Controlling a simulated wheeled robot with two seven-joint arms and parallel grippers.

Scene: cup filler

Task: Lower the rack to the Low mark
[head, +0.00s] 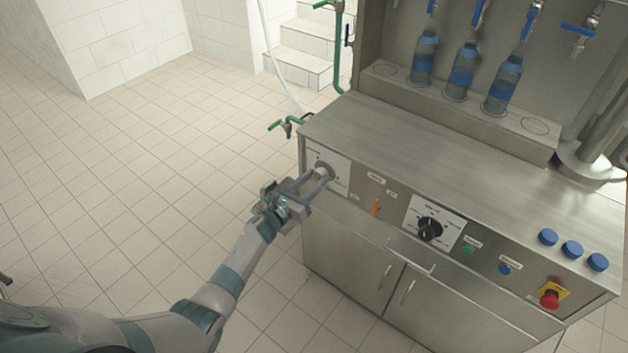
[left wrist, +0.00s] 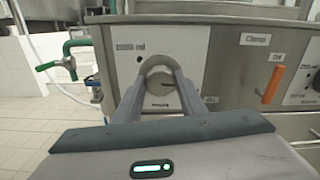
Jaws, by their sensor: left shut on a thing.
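My left gripper (head: 322,172) is at the left end of the machine's front panel. Its two fingers are shut on a pale round knob (left wrist: 159,78), one finger on each side. The knob sits on a white dial plate (head: 338,165) with small print that I cannot read with certainty. A dark mark shows on the knob's right side. Behind the counter, a metal bottle shelf (head: 480,125) bears three blue-banded bottles (head: 461,72) standing upright under taps. I cannot tell which part is the rack, and I can read no Low mark. My right gripper is not in view.
Right of the knob are an orange lever (head: 376,207), a black dial (head: 430,228), a green button (head: 468,249), a blue button (head: 504,269) and a red emergency knob (head: 550,295). Blue caps (head: 572,249) lie on the counter. Green-handled valves (head: 287,126) stick out left. The floor left is clear.

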